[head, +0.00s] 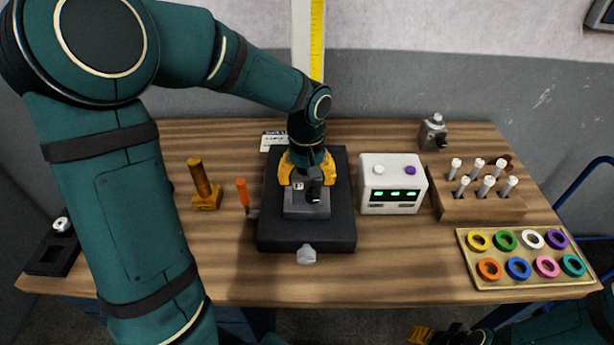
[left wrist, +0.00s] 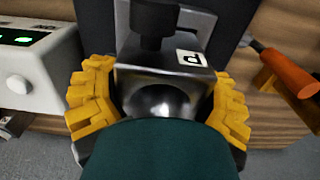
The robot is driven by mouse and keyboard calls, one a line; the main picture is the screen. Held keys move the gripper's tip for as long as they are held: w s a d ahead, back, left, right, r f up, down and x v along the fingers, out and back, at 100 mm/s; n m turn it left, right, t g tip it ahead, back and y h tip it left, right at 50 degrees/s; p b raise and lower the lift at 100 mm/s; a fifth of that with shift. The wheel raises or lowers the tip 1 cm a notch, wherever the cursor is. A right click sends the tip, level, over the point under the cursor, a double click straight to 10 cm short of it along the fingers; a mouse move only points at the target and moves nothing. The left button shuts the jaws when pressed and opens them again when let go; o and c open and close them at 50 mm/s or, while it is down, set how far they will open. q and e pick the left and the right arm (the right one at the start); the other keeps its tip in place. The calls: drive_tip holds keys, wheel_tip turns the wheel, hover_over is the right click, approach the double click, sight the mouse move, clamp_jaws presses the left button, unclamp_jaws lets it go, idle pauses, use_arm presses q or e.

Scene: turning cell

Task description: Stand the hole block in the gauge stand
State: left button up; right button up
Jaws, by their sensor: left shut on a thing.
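My left gripper (head: 307,180) points down over the dark plate (head: 275,234) in the middle of the bench. In the left wrist view its yellow fingers (left wrist: 158,105) are shut on the hole block (left wrist: 135,62), a grey metal block with a white letter tag and a shiny rounded recess. In the head view the block is mostly hidden by the gripper. A grey metal piece (head: 307,211), apparently the gauge stand, is on the plate just below the fingers; I cannot tell whether the block touches it. My right gripper (head: 435,336) is cut off at the bottom edge.
A white box with green displays (head: 392,184) stands right of the plate. A wooden rack of pins (head: 480,205) and a tray of coloured rings (head: 468,280) are at the right.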

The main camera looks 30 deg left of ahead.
use_arm(q)
drive_tip(key=shift+f+b, duration=0.9)
drive_tip(key=shift+f, duration=0.25)
idle(0.6)
drive_tip(key=o, duration=1.3)
drive_tip(key=shift+f, duration=0.1)
wheel_tip(320, 180, up, 12)
drive_tip(key=shift+r, duration=0.1)
